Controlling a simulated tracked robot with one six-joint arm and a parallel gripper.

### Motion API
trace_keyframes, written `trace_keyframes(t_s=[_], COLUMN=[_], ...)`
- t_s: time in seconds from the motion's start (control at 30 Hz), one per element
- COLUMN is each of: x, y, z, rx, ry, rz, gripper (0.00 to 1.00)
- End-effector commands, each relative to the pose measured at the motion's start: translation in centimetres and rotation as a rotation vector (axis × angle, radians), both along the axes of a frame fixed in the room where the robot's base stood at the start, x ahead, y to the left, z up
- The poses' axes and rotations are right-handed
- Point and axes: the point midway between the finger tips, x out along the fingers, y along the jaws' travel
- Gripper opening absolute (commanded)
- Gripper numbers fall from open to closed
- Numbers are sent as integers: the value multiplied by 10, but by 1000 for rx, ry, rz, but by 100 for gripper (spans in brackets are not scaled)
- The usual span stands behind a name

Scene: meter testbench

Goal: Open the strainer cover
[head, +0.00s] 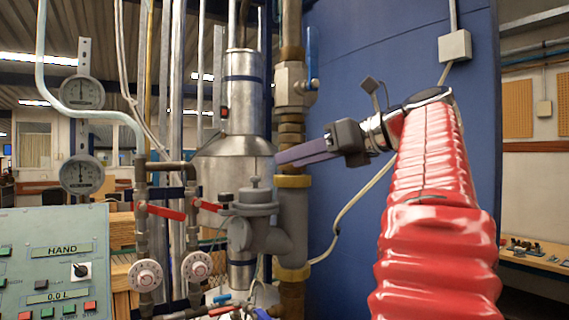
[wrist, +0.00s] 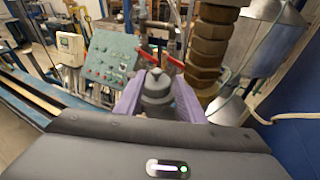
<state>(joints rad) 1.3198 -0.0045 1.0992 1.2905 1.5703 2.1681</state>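The strainer (head: 262,238) is a grey cast body on the pipework, centre of the head view. Its round grey cover (head: 256,197) sits on top with a small knob upright in the middle. The cover also shows in the wrist view (wrist: 157,90), between the two purple fingers in the picture. My gripper (head: 279,158) comes in from the right, with its fingertips above and slightly right of the cover. In the wrist view, the fingers of my gripper (wrist: 157,85) are apart with nothing held. I see no contact with the cover.
A vertical pipe with brass fittings (head: 291,130) stands close behind my fingers. Red-handled valves (head: 165,211) are left of the strainer. A green control panel (head: 52,262) is at lower left. A blue column (head: 400,60) rises behind my arm, and a white cable (head: 350,210) hangs across it.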

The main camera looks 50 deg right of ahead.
Motion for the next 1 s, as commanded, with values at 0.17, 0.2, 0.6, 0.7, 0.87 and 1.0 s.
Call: trace_keyframes(t_s=[0.17,0.2,0.6,0.7,0.87,1.0], x=[-10,-10,-11,-11,-10,-5], y=[-1,-1,-1,-1,1,15], z=[2,2,2,2,3,6], rx=[1,1,1,1,-13,-94], ry=[-1,-1,0,0,-2,-13], rz=[0,0,-1,-1,5,42], gripper=[36,36,36,36,36,36])
